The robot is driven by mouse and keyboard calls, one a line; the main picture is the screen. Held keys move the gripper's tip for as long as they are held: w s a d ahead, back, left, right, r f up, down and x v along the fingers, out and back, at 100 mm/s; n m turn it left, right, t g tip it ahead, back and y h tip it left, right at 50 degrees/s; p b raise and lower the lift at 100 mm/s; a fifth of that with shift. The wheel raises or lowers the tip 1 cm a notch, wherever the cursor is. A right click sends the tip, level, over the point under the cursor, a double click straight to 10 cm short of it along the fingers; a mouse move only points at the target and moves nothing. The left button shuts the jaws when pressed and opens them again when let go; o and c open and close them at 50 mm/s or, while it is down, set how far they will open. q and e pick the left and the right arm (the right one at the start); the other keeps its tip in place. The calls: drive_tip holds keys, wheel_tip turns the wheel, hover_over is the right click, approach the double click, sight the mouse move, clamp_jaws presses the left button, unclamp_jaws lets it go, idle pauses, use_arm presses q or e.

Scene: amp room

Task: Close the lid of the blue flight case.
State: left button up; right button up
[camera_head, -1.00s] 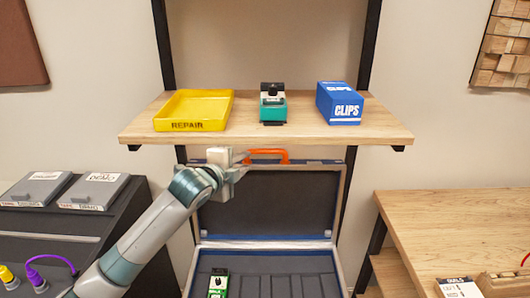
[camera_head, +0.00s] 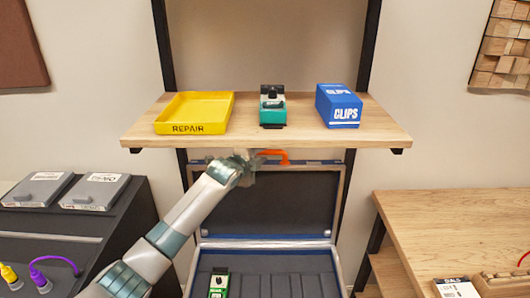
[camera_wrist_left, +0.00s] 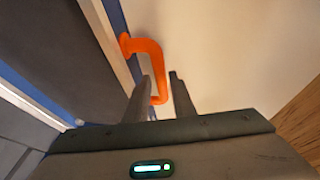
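The blue flight case (camera_head: 330,243) stands open below the shelf, its lid (camera_head: 290,205) upright at the back with a dark lining. An orange handle (camera_head: 275,155) sits on the lid's top edge. My left gripper (camera_head: 255,160) is at the handle's left end in the head view. In the left wrist view, the left gripper (camera_wrist_left: 160,85) has its two fingers apart, with the orange handle (camera_wrist_left: 146,48) reaching down between the fingertips. The fingers are not closed on it. A green pedal (camera_head: 219,284) lies in the case's left compartment. My right gripper is not in view.
A wooden shelf (camera_head: 370,130) hangs just above the lid, holding a yellow repair tray (camera_head: 190,108), a teal pedal (camera_head: 272,110) and a blue clips box (camera_head: 339,105). A black console (camera_head: 40,222) stands at left and a wooden table (camera_head: 460,225) at right.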

sight(264, 153)
use_arm(q)
drive_tip(key=shift+x, duration=1.75)
clamp_jaws()
